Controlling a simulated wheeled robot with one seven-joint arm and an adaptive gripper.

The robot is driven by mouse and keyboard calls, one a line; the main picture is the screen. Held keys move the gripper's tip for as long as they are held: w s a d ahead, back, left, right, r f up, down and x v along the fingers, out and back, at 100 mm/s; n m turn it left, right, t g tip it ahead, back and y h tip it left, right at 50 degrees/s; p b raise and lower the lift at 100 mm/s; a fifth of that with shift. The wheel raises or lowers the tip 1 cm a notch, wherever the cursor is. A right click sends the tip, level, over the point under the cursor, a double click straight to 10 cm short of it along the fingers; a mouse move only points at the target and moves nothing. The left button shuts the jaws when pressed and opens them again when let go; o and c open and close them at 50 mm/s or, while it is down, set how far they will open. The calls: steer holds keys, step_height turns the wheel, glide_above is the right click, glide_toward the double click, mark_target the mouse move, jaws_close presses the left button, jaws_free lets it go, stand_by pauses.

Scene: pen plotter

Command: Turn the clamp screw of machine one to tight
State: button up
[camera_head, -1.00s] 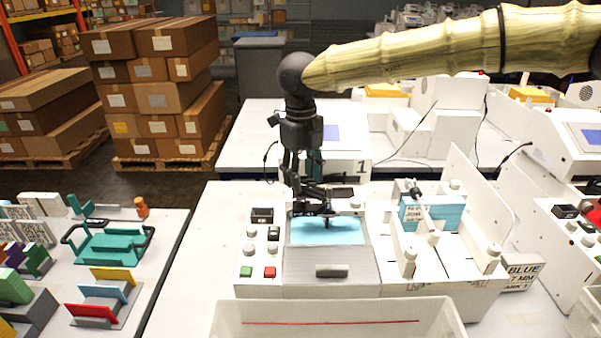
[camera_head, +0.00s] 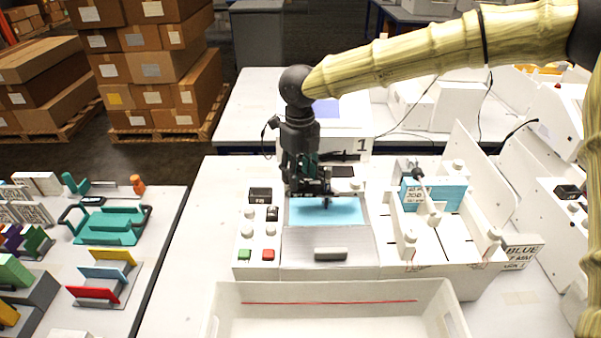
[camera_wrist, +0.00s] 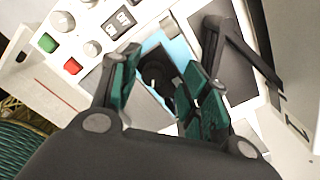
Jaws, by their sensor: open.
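Machine one (camera_head: 262,228) is a white console with a "1" plate behind it, a light-blue bed (camera_head: 335,211) and a grey front panel. My gripper (camera_head: 312,186) points down over the back of the blue bed. In the wrist view my gripper (camera_wrist: 160,88) is open, its green-padded fingers apart. A dark round part (camera_wrist: 157,72), perhaps the clamp screw, shows between the fingers above the blue bed; I cannot tell whether they touch it. In the head view a small dark part (camera_head: 326,203) stands on the bed below the gripper.
Green (camera_head: 244,255) and red (camera_head: 268,255) buttons and several knobs sit left of the bed. A white bin (camera_head: 330,290) stands in front. A white fixture with a blue block (camera_head: 445,195) is to the right. A side table (camera_head: 150,290) holds teal and coloured racks.

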steer(key=shift+s+f, duration=0.15)
steer(key=shift+s, duration=0.55)
steer(key=shift+w+a+f, duration=0.1)
steer(key=shift+w+f, duration=0.2)
steer(key=shift+w, duration=0.1)
steer(key=shift+s+r, duration=0.2)
steer(key=shift+s, duration=0.05)
steer(key=c, duration=0.8)
jaws_close()
